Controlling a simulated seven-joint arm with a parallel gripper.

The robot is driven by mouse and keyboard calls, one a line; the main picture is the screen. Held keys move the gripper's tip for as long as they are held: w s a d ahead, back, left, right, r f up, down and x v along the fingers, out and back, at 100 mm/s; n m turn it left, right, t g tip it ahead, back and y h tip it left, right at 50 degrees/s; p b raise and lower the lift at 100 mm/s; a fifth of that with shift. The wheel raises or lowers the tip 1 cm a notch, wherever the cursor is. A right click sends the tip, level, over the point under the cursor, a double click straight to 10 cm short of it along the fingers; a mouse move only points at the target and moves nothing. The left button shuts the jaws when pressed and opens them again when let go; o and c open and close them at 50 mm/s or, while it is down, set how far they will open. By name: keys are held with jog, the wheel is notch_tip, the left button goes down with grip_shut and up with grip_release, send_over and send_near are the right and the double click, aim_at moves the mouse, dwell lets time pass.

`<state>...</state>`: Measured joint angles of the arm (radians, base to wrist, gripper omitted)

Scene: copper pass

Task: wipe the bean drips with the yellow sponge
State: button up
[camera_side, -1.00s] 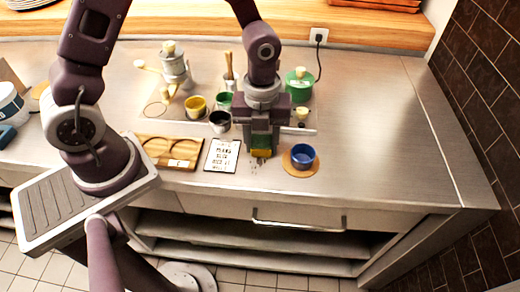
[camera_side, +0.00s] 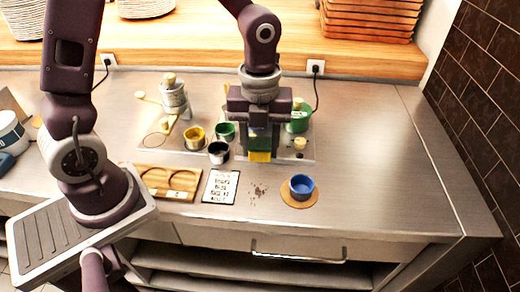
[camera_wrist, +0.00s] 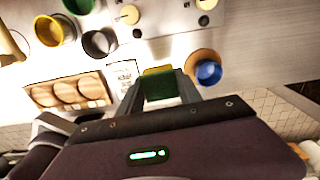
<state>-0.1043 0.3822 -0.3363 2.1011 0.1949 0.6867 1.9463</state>
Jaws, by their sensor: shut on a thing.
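The yellow sponge (camera_side: 260,156) has a green side (camera_side: 260,143). It hangs between the fingers of my gripper (camera_side: 259,147), which is shut on it. In the wrist view the sponge (camera_wrist: 158,72) shows between the fingers too. The bean drips (camera_side: 258,190) are a patch of small dark brown specks on the steel counter, between the printed card and the blue cup. My gripper and sponge appear behind the drips in the side view, apart from them. I cannot tell how high the sponge is above the counter. The drips are not clear in the wrist view.
A blue cup (camera_side: 301,186) stands on a round cork mat right of the drips. A printed card (camera_side: 221,187) and a wooden tray (camera_side: 168,182) lie to the left. Yellow (camera_side: 195,137), green and black cups stand behind. A green pot (camera_side: 298,118) stands behind my gripper.

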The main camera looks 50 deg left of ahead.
aim_at(261, 180)
jog(key=shift+f, duration=0.1)
dwell(0.6)
jog(key=shift+f, duration=3.9)
jog(key=shift+s+d, duration=0.2)
jog(key=shift+d, duration=0.05)
grip_shut()
jog(key=shift+s+d, duration=1.35)
jog(key=shift+s, duration=0.05)
jog(key=shift+s+d, duration=1)
jog(key=shift+d, duration=0.05)
jog(key=shift+w+a, duration=0.15)
jog(key=shift+w+a+f, duration=0.1)
jog(key=shift+w+a, duration=2.4)
jog(key=shift+w, duration=0.05)
jog(key=shift+s+r, duration=0.1)
jog(key=shift+r, duration=3.95)
